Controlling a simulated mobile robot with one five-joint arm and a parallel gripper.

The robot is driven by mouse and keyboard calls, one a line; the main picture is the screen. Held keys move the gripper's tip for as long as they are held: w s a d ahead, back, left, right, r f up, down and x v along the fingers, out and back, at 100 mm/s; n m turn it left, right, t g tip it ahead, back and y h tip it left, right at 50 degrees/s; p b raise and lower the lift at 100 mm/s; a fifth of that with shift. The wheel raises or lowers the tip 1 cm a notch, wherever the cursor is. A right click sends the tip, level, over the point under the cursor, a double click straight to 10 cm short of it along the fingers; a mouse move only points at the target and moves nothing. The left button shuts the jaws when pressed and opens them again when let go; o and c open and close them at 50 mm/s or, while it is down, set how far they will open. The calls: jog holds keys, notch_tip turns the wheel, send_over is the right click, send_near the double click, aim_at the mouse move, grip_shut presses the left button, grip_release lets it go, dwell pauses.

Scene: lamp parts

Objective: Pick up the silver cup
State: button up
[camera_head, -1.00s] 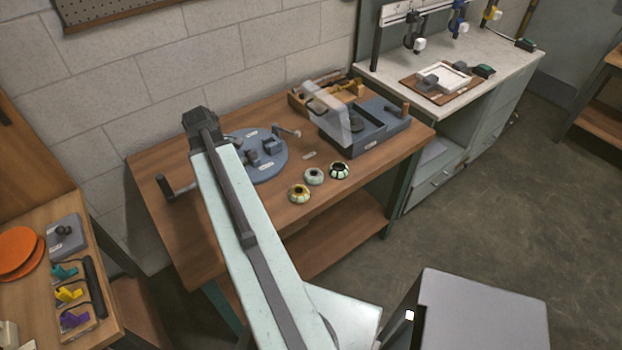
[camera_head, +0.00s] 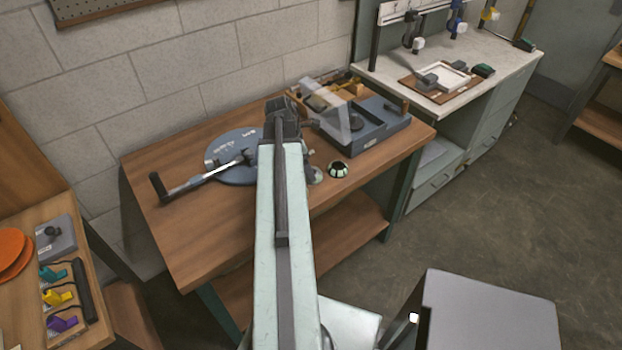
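I cannot clearly pick out a silver cup. On the brown workbench (camera_head: 190,262), a small round green-and-white piece with a dark top (camera_head: 338,170) stands right of my arm. A pale greenish round piece (camera_head: 317,176) is partly hidden by my arm.
A blue-grey fixture (camera_head: 375,128) with a clear upright panel (camera_head: 330,108) stands right of my gripper. A crank handle (camera_head: 158,186) sticks out at left. A wooden tray (camera_head: 352,88) is at the back. The bench's front left is clear.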

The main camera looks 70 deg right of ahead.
jog(key=b+x, duration=0.1)
jog(key=x, duration=0.1)
jog(key=b+x, duration=0.2)
jog(key=shift+d+f, duration=0.25)
jog(key=shift+r, duration=0.2)
jog(key=c, duration=1.5)
